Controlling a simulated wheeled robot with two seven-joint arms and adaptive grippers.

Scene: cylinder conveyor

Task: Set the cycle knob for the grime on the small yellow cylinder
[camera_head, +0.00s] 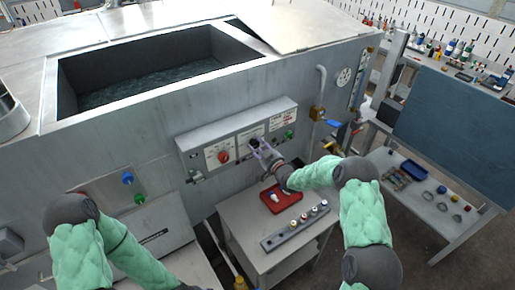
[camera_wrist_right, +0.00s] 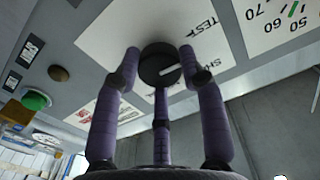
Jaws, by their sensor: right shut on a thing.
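The cycle knob (camera_wrist_right: 160,66) is dark and round with a white pointer line, on a white label with partly readable print in the right wrist view. My right gripper (camera_head: 262,150) reaches the grey control panel (camera_head: 195,143); its purple fingers (camera_wrist_right: 160,82) are shut around the knob. The pointer slants toward print at its right in that view. Several small cylinders stand in a grey rack (camera_head: 272,243) on the small table; I cannot tell which is yellow or what grime it bears. A red tray (camera_head: 268,205) lies behind the rack. My left gripper is outside the frame.
A red knob (camera_head: 224,156) sits left of my right gripper on the panel, and a green button (camera_head: 289,134) to its right. A water-filled basin (camera_head: 150,80) is above. Valves and a pipe (camera_head: 320,95) stand right of the panel. A side table (camera_head: 425,222) holds loose parts.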

